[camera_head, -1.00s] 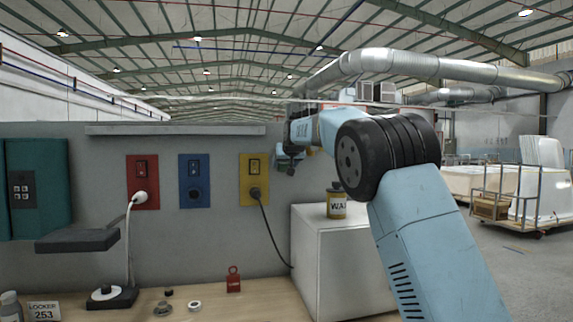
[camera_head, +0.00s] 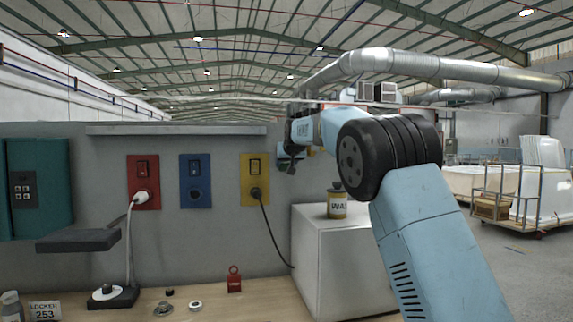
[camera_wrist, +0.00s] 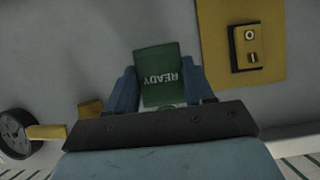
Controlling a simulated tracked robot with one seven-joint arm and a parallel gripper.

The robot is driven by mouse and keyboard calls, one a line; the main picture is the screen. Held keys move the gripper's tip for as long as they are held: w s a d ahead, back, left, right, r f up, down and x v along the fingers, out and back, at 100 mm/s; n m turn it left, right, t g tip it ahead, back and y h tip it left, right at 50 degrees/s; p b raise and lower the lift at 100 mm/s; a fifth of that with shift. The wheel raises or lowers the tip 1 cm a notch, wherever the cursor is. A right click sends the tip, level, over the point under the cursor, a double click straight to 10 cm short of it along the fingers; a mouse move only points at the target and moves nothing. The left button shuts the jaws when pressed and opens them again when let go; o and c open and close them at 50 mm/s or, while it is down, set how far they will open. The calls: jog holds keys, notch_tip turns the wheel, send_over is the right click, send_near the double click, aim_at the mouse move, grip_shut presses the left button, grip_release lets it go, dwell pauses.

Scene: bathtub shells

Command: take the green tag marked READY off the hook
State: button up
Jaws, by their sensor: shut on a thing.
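The green tag (camera_wrist: 161,72) with the word READY is in the wrist view, its lettering upside down. My gripper (camera_wrist: 161,88) has its two blue fingers at the tag's left and right edges and is shut on it. A small green ring shows at the tag's lower edge, partly behind the dark gripper body. I cannot make out the hook, nor whether the tag still touches it. In the head view my gripper (camera_head: 290,157) is small, in front of the grey wall right of the yellow panel, and the tag cannot be made out.
A yellow switch panel (camera_head: 254,180) has a plugged black cable. Red (camera_head: 144,182) and blue (camera_head: 195,181) panels are left of it. A yellow tin (camera_head: 337,203) stands on a white cabinet (camera_head: 340,255) below my arm. A round gauge (camera_wrist: 14,134) shows at lower left in the wrist view.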

jog(key=shift+r, duration=1.05)
jog(key=shift+s, duration=0.15)
jog(key=s+d, duration=0.2)
jog(key=s, duration=0.5)
jog(key=shift+f, duration=0.15)
dwell(1.4)
